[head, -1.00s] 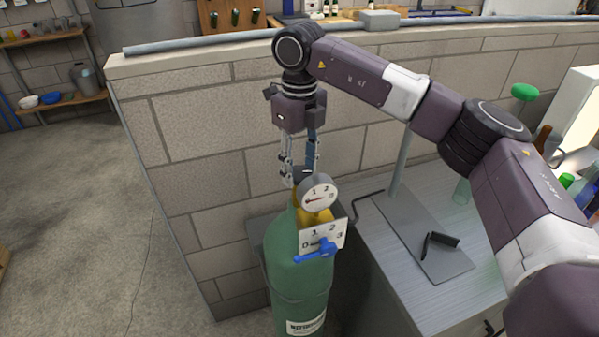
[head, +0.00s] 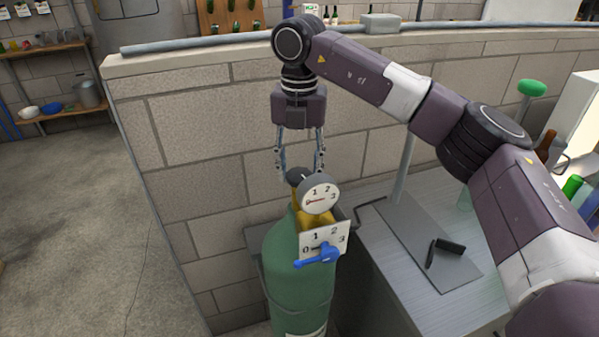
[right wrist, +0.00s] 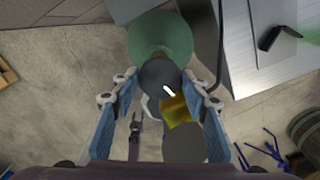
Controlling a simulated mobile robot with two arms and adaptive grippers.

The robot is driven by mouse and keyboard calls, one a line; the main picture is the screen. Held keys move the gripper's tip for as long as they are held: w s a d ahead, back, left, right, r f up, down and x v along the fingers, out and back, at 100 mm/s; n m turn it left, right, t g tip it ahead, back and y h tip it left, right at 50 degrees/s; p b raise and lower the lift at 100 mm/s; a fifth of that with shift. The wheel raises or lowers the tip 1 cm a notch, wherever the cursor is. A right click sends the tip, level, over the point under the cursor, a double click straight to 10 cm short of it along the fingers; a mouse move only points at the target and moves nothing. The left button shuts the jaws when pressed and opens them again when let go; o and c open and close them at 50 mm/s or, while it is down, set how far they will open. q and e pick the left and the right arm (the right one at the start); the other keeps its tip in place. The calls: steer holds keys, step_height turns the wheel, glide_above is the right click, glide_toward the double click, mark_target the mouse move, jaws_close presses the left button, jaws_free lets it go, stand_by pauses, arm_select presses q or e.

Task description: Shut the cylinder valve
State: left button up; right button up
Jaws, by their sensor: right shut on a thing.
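The green gas cylinder (head: 290,280) stands upright against the block wall, with a yellow brass valve body on top. Its dark round valve knob (head: 294,176) is partly hidden behind the gauge (head: 319,194). My right gripper (head: 300,172) points down with a finger on either side of the knob, shut on it. In the right wrist view the dark knob (right wrist: 163,78), with a white mark, lies between the blue finger pads. A white number plate (head: 325,238) with a blue lever (head: 318,257) sits below the gauge.
A metal bench (head: 425,285) stands right of the cylinder, bearing a post on a plate and a small black object (head: 447,247). The block wall (head: 215,160) runs close behind. The floor at left is open.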

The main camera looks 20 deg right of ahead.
mark_target(299, 173)
steer(key=shift+m+b, duration=0.4)
steer(key=shift+m, duration=1.2)
steer(key=o, duration=0.9)
steer(key=shift+r, duration=0.15)
step_height(299, 173, up, 12)
steer(key=shift+a+f, duration=0.1)
steer(key=shift+f, duration=0.2)
